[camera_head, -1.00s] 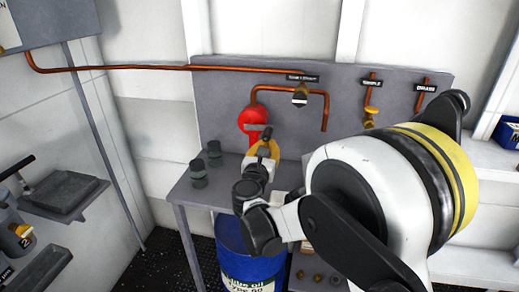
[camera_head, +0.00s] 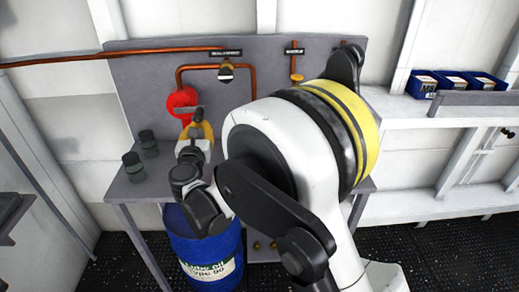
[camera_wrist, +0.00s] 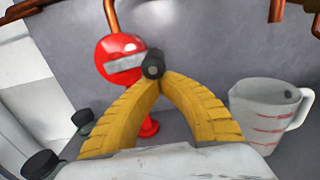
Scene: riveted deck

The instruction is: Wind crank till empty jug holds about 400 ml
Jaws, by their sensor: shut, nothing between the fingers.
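In the head view my gripper (camera_head: 201,126) is in front of the pump. A translucent jug (camera_wrist: 268,108) with red marks stands right of the fingers. Its fill level is unclear. My arm hides it in the head view.
Dark-capped containers (camera_head: 133,166) stand on the bench's left end. A blue oil drum (camera_head: 205,250) is below. Copper pipes (camera_head: 202,68) and taps run along the panel. Blue bins (camera_head: 455,82) sit on a shelf at right. The floor at right is clear.

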